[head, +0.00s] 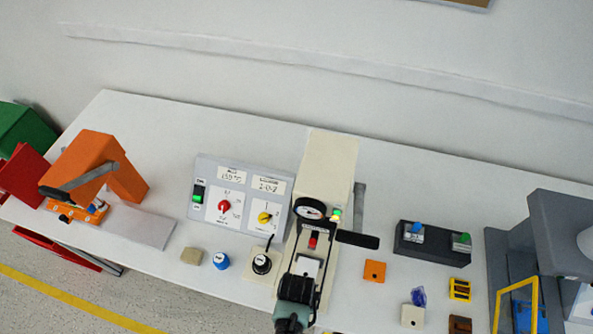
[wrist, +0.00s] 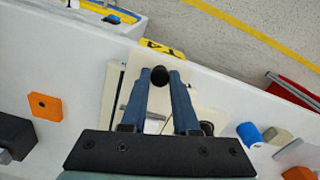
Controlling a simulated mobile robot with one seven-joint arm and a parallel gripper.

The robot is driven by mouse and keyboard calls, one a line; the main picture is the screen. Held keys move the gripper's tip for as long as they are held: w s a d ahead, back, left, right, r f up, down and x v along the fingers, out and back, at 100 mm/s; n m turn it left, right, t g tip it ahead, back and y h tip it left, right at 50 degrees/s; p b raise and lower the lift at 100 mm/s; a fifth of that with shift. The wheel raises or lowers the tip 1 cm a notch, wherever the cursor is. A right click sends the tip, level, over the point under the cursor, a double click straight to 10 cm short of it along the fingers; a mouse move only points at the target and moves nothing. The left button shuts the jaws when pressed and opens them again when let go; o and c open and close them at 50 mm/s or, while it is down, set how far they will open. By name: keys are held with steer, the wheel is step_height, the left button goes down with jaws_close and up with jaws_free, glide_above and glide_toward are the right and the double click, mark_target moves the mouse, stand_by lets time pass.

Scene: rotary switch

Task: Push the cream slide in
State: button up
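The cream press (head: 328,165) stands at the middle of the table, with a dial gauge and a green light on its front. In the wrist view, a cream slide (wrist: 141,66) with a round black knob (wrist: 160,76) lies ahead of my gripper, at the table's front side. My gripper (wrist: 160,72) is over it, its two blue-grey fingers apart with the knob between their tips in the picture. I cannot tell whether the fingers touch the knob. In the head view my gripper (head: 297,288) hides much of the slide area.
A grey control panel (head: 240,195) stands left of the press. A black lever (head: 357,240) sticks out on its right. A blue knob (head: 221,260) and an orange block (head: 374,271) lie on either side. The back of the table is clear.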

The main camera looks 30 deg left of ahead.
jaws_close()
stand_by(1.0)
